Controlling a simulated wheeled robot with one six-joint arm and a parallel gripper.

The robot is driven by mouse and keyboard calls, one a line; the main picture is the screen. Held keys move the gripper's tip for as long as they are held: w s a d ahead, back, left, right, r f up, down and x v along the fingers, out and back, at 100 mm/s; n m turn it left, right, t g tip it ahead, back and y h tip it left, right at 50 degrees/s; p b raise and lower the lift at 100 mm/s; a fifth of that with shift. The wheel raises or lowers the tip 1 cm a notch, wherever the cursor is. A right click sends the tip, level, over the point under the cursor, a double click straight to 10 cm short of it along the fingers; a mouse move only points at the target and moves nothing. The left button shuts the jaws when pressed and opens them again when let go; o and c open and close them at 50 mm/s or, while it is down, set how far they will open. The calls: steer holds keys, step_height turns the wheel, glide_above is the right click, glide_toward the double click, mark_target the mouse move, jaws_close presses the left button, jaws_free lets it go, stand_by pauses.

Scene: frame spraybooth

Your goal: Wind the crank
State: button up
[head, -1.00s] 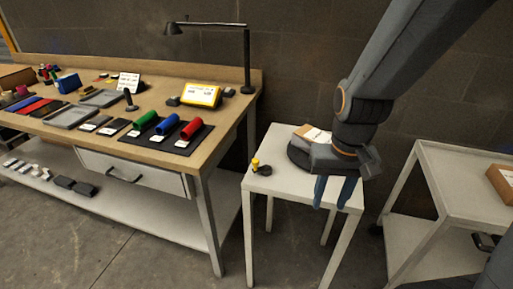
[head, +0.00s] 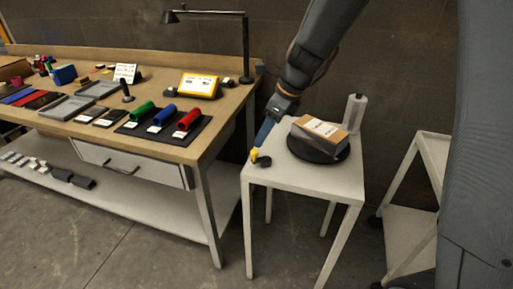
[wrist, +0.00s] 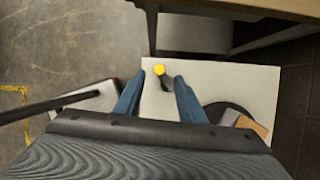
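The crank has a yellow knob (head: 254,155) and a dark arm and hub (head: 264,161), at the left edge of the small white table. In the wrist view the yellow knob (wrist: 160,69) shows from above, with the dark crank arm (wrist: 168,84) running down and right from it. My gripper (head: 261,143) is at the crank, its blue fingers pointing down at the knob. In the wrist view my gripper (wrist: 160,82) is open, with one finger on each side of the crank. I cannot tell whether either finger touches the knob.
A dark turntable (head: 318,155) bears a cardboard box (head: 318,136) to the right of the crank. The wooden workbench (head: 205,138) is left, a white cart (head: 408,222) right. The white table's front (head: 318,184) is clear.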

mark_target(255, 151)
steer(key=x, duration=0.6)
steer(key=shift+f, duration=0.3)
jaws_close()
